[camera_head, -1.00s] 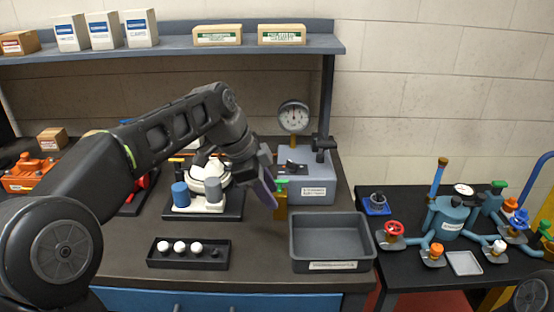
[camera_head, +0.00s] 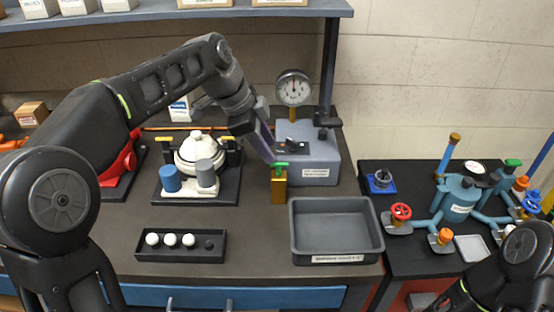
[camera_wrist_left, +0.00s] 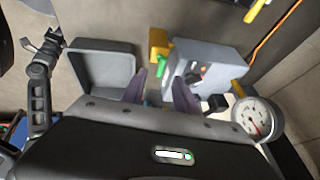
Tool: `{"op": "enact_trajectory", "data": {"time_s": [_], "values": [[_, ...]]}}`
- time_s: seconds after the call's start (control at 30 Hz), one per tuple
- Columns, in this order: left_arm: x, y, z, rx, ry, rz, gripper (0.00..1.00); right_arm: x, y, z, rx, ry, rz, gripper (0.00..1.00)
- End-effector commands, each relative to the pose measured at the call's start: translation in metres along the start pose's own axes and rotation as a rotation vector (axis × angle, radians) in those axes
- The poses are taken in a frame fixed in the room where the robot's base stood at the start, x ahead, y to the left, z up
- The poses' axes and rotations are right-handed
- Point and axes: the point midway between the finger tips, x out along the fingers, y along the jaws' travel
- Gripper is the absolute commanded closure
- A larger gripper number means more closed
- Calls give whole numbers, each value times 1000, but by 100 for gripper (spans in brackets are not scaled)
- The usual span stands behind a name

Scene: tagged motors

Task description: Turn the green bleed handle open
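The green bleed handle (camera_head: 281,164) sits on top of a brass block (camera_head: 278,188) at the front left corner of a grey gauge unit (camera_head: 319,165). My left gripper (camera_head: 263,143) is just above and left of the handle, its fingers pointing down toward it. In the left wrist view my left gripper (camera_wrist_left: 158,87) is open and empty. The green handle (camera_wrist_left: 161,68) lies beyond the fingertips, roughly between them, apparently not held. In that view, part of my right arm (camera_wrist_left: 40,92) shows at the left; its gripper is too small to read.
A round dial gauge (camera_head: 294,88) stands behind the block. An empty grey tray (camera_head: 337,258) lies in front right. A white-domed fixture (camera_head: 198,160) stands left, and a black rack of balls (camera_head: 180,259) is in front. A side table (camera_head: 393,175) holds pipes and valves.

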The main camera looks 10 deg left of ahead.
Motion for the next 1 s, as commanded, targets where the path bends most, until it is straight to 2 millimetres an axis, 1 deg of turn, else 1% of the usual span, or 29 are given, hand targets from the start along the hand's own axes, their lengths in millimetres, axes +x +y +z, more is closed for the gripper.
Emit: {"op": "enact_trajectory", "data": {"time_s": [0.2, 0.4, 0.53, 0.73, 0.77, 1.0], "values": [[34, 1, 0, 1, -2, 4, 64, -4, -1, 0, 0, 0, 0, 100], [58, 1, 0, 0, -1, 2, 64, -6, -2, 0, 0, 0, 0, 100], [62, 0, 0, 0, 0, -1, 64, -6, -2, 0, 0, 0, 0, 100], [62, 0, 0, 0, 0, -1, 64, -6, -2, 0, 0, 0, 0, 100], [62, 0, 0, 0, 0, -1, 66, -6, -2, 0, 0, 0, 0, 100], [62, 0, 0, 0, 0, -1, 85, -6, -2, 0, 0, 0, 0, 100]]}}
